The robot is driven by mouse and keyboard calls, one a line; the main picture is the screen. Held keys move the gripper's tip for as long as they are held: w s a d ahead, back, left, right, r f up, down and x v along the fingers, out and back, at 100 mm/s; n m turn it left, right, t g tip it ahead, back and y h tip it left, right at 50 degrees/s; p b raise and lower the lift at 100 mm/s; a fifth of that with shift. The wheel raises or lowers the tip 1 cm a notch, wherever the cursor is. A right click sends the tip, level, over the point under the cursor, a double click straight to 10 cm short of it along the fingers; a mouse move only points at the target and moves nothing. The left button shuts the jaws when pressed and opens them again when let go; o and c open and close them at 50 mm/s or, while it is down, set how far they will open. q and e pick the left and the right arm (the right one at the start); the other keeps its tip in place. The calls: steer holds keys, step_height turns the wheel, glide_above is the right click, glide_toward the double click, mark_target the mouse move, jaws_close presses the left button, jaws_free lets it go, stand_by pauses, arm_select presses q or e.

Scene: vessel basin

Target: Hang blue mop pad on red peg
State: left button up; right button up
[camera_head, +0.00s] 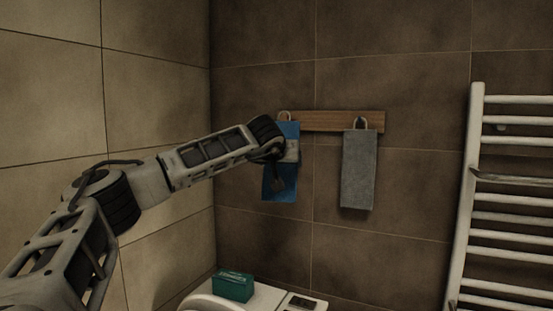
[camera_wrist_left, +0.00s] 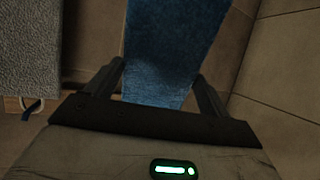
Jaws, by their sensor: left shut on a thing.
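The blue mop pad (camera_head: 280,187) hangs down in front of the tiled wall, below the left end of a wooden rail (camera_head: 325,121). Its pale loop (camera_head: 284,115) shows at the rail's left end. My left gripper (camera_head: 289,151) reaches in from the left and is shut on the upper part of the blue pad. In the left wrist view the blue pad (camera_wrist_left: 172,45) lies between the two fingers of the gripper (camera_wrist_left: 157,80). No red peg can be made out; I cannot tell whether the loop is around one. My right gripper is not in view.
A grey mop pad (camera_head: 358,172) hangs by its loop at the rail's right part; it also shows in the left wrist view (camera_wrist_left: 30,45). A white towel radiator (camera_head: 472,170) stands at right. A green box (camera_head: 232,287) sits on a white surface below.

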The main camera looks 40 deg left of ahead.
arm_select(q)
steer(key=shift+w+a+p, duration=0.25)
steer(key=shift+w+p, duration=0.15)
steer(key=shift+w, duration=0.4)
steer(key=shift+w+a+p, duration=0.25)
steer(key=shift+w+p, duration=0.35)
steer(key=shift+w, duration=0.35)
steer(key=shift+w+a+f+p, duration=0.2)
steer(key=shift+w+f+p, duration=0.3)
steer(key=shift+w+f, duration=0.15)
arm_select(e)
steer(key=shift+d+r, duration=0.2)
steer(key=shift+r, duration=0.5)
arm_select(q)
steer(key=shift+f, duration=0.1)
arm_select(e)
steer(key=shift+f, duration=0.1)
arm_select(q)
steer(key=o, duration=0.9)
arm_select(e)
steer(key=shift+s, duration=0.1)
arm_select(q)
steer(key=shift+s, duration=0.1)
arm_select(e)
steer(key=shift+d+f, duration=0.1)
